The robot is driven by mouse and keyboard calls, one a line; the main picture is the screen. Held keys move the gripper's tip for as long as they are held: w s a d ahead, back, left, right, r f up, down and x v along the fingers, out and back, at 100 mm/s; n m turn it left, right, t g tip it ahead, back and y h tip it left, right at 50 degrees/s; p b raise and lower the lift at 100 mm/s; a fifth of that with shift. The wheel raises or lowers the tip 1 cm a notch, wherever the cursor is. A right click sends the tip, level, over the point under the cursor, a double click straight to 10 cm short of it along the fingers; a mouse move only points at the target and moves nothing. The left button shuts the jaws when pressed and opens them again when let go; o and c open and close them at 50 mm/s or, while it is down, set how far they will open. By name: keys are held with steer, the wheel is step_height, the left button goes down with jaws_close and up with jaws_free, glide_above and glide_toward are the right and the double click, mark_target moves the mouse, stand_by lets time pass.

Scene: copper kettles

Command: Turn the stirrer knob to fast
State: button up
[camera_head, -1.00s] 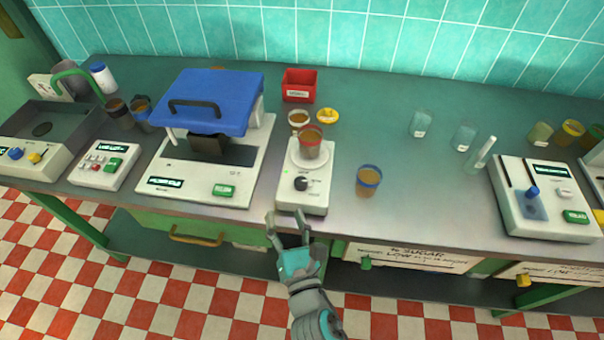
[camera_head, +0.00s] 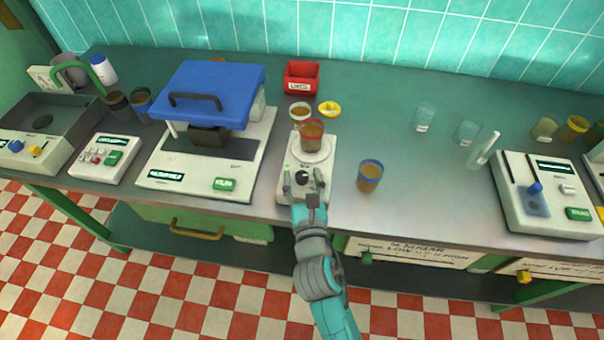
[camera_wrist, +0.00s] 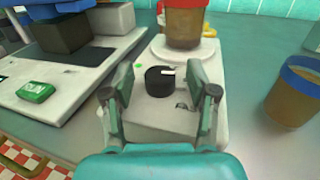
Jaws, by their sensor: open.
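The stirrer (camera_head: 318,160) is a small white unit on the counter with a round black knob on its front. The knob (camera_wrist: 160,81) shows in the wrist view with a white mark on its upper right edge; the labels around it are too small to read. My gripper (camera_wrist: 162,92) is open, with one finger on each side of the knob and a visible gap to each. In the head view my gripper (camera_head: 304,186) is over the stirrer's front and partly hides the knob. A red-rimmed cup of brown liquid (camera_head: 311,133) stands on the stirrer's plate.
A blue-rimmed cup (camera_head: 369,175) stands just right of the stirrer. A white machine with a blue lid (camera_head: 213,98) stands close on the left. A red box (camera_head: 301,77) and a yellow dish (camera_head: 329,109) lie behind. The counter between the blue-rimmed cup and the right-hand device is mostly clear.

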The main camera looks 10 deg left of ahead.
steer(key=shift+w+a, duration=0.15)
steer(key=shift+w, duration=0.45)
jaws_close()
steer(key=shift+a+m+h, duration=0.1)
steer(key=shift+m+h, duration=0.4)
steer(key=shift+h, duration=0.3)
steer(key=shift+m+h, duration=1.7)
steer(key=shift+h, duration=1)
steer(key=shift+m+g+h, duration=0.4)
steer(key=shift+m+h, duration=1)
steer(key=shift+h, duration=1)
